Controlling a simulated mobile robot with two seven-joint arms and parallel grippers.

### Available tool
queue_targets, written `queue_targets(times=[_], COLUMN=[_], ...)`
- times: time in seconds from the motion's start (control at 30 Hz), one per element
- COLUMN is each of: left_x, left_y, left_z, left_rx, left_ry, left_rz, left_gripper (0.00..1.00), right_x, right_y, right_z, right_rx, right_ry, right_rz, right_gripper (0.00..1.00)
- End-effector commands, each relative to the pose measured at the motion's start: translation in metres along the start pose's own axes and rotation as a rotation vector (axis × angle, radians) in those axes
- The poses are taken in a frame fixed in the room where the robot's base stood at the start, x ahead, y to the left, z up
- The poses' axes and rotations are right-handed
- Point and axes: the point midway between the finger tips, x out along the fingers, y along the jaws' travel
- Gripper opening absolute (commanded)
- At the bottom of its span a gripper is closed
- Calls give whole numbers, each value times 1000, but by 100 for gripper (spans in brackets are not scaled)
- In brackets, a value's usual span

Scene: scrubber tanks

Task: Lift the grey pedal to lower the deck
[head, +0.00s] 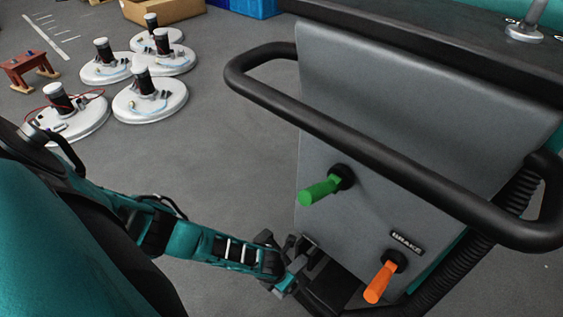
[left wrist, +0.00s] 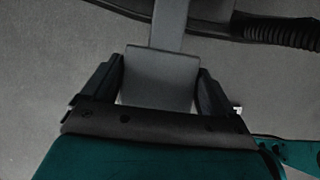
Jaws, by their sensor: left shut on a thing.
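The grey pedal (left wrist: 160,80) shows in the left wrist view as a flat pad on a narrower grey bar that runs up out of the picture. My left gripper (left wrist: 160,70) is shut on the pad, one black finger on each side. In the head view, my left gripper (head: 292,272) is low at the machine's lower left corner, below the grey panel (head: 400,130). There the pedal is hard to make out behind the fingers. The deck cannot be made out. My right gripper is in neither view.
A green lever (head: 320,190) and an orange lever (head: 380,283) beside a BRAKE label stick out of the panel. A black handlebar (head: 350,135) loops in front. A ribbed black hose (head: 455,275) runs at the right. Several round white units (head: 150,98) stand on the floor, far left.

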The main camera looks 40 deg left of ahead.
Motion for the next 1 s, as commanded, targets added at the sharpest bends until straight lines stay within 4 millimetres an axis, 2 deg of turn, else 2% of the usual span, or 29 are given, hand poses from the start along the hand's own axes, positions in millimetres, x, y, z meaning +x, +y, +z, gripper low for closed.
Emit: queue_targets(times=[0.07,0.1,0.2,0.47,0.57,0.67,1.0], left_x=[-1,-1,-1,-2,-9,-24,-99], left_y=[0,0,0,0,0,1,1], left_z=[8,8,8,4,4,4,5], left_rx=[0,0,0,0,1,3,2], left_ry=[-14,-15,-14,-8,-7,-7,-9], left_rz=[-2,-2,-1,-1,-1,-1,-1], left_gripper=[33,88,98,100,100,100,100], right_x=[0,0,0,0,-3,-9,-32], right_y=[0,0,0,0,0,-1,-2], right_z=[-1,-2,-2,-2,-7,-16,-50], right_rx=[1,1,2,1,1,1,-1], right_ry=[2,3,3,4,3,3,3], right_rz=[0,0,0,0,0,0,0], right_gripper=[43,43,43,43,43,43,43])
